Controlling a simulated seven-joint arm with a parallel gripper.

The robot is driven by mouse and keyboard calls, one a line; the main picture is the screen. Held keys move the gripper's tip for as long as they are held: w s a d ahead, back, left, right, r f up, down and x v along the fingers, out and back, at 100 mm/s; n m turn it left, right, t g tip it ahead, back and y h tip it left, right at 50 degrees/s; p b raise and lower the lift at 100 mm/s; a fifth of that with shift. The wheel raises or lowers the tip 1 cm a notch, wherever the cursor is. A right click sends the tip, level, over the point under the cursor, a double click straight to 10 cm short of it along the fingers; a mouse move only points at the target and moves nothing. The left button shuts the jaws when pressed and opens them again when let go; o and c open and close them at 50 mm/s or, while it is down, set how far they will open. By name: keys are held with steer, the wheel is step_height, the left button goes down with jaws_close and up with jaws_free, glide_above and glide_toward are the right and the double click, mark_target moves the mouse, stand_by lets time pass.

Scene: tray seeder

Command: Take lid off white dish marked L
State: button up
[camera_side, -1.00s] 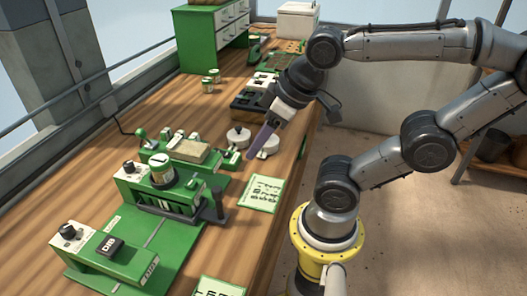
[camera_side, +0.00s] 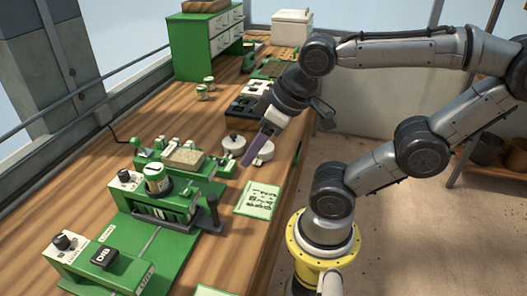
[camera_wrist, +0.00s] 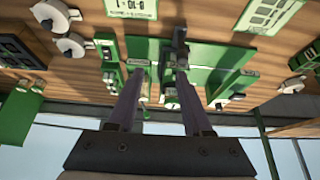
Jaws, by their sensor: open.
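Two small round white dishes with dark-knobbed lids sit side by side near the table's right edge. The left dish (camera_side: 233,145) and the right dish (camera_side: 265,152) also show at the upper left of the wrist view, one at the top edge (camera_wrist: 46,13) and one below it (camera_wrist: 70,47). I cannot read an L on either. My gripper (camera_side: 247,160) points down, its purple fingers in front of the dishes in the side view and partly covering the right one. In the wrist view my gripper (camera_wrist: 159,78) is open and empty, with both dishes outside its fingers.
A green seeder machine (camera_side: 150,245) with knobs and a jar (camera_side: 157,181) stands left of the dishes. A printed green-white card (camera_side: 258,200) lies in front of them. A black tray (camera_side: 245,108) is behind, and a green drawer cabinet (camera_side: 205,48) stands farther back.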

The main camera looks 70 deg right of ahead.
stand_by(0.4)
step_height(320, 180, up, 2)
steer(key=w+m, duration=0.1)
steer(key=m, duration=0.1)
steer(key=m+g, duration=0.6)
steer(key=m, duration=0.7)
glide_above(262, 152)
steer(key=w+d, duration=0.1)
steer(key=d, duration=0.2)
step_height(262, 152, down, 6)
step_height(262, 152, down, 12)
steer(key=shift+f, duration=0.25)
jaws_close()
